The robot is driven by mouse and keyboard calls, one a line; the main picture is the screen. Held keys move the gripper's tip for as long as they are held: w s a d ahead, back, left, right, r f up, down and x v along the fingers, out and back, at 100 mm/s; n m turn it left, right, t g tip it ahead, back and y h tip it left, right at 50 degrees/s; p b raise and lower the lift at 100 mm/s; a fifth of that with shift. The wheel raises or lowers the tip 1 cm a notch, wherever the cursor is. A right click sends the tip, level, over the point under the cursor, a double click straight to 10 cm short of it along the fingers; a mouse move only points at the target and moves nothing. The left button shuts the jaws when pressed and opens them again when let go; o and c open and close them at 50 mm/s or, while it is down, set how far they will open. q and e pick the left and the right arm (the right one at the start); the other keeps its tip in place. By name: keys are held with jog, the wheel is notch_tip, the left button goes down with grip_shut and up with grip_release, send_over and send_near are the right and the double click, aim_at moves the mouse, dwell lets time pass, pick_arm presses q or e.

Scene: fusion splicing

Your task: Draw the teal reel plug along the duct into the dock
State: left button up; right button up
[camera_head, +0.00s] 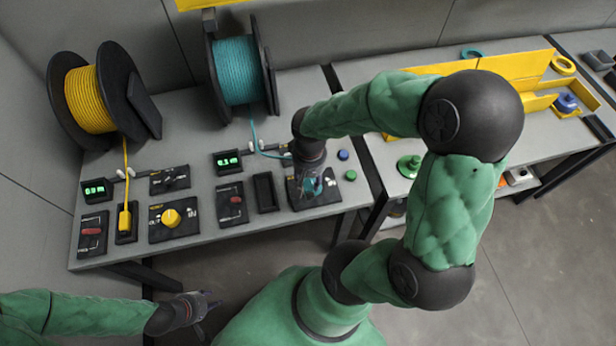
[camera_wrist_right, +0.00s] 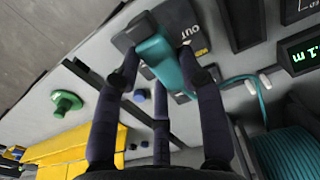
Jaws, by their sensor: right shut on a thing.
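The teal plug (camera_wrist_right: 162,58) has a dark end and is gripped between the fingers of my right gripper (camera_wrist_right: 163,78). In the head view my right gripper (camera_head: 311,172) is over the black panel (camera_head: 325,198) at the bench's right end, mostly hiding the plug. The wrist view shows "OUT" lettering on a panel beside the plug. The teal cable (camera_head: 254,138) runs down from the teal reel (camera_head: 239,71) and bends right toward the gripper. The empty black dock slot (camera_head: 265,192) lies left of the panel. My left gripper (camera_head: 206,304) is low in front of the bench, its finger opening unclear.
A yellow reel (camera_head: 85,99) stands left, its yellow plug (camera_head: 125,219) in a black slot. A black panel with a yellow knob (camera_head: 171,217) and a red-switch panel (camera_head: 231,203) are nearby. Blue (camera_head: 343,155) and green (camera_head: 350,175) buttons sit right of the gripper.

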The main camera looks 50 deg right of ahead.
jog(key=shift+f+b, duration=0.55)
jog(key=shift+f, duration=0.05)
jog(key=shift+c, duration=0.3)
jog(key=shift+r, duration=0.1)
jog(key=shift+d, duration=0.1)
jog(key=s+d+n+p, duration=0.5)
jog(key=d+n+p, duration=0.3)
jog(key=n, duration=0.4)
jog(key=shift+s+d, duration=0.15)
jog(key=shift+d, duration=0.05)
